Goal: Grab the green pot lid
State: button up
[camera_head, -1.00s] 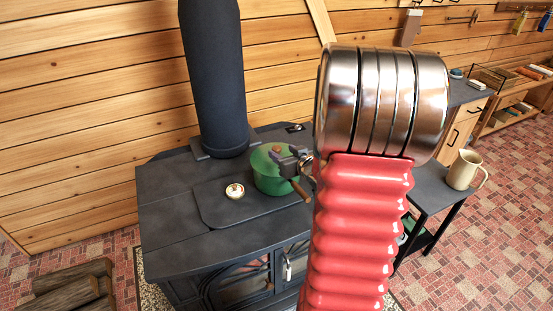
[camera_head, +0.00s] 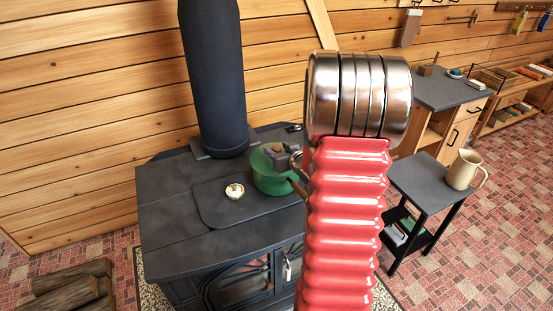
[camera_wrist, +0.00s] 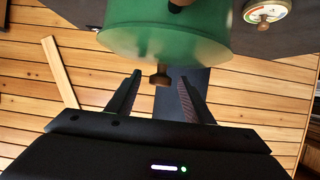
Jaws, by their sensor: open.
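The green pot (camera_head: 270,183) stands on the stove top, with its green lid (camera_head: 259,158) on it. My gripper (camera_head: 287,157) is at the lid's right side and hides part of it and the knob. The wrist view looks upside down. There the pot (camera_wrist: 205,12) hangs at the top, with the lid (camera_wrist: 150,44) below it. The brown lid knob (camera_wrist: 160,76) appears between the tips of my open gripper (camera_wrist: 159,84). Neither finger visibly touches it, and how deep it sits between them I cannot tell.
A round dial gauge (camera_head: 235,191) lies on the black stove (camera_head: 165,225) left of the pot. The stovepipe (camera_head: 213,85) rises close behind. Logs (camera_head: 75,285) lie at lower left.

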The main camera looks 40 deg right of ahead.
jog(key=shift+w+d+f, duration=0.15)
jog(key=shift+w+f, duration=0.15)
jog(key=shift+w, duration=0.35)
jog(key=shift+c, duration=0.2)
grip_shut()
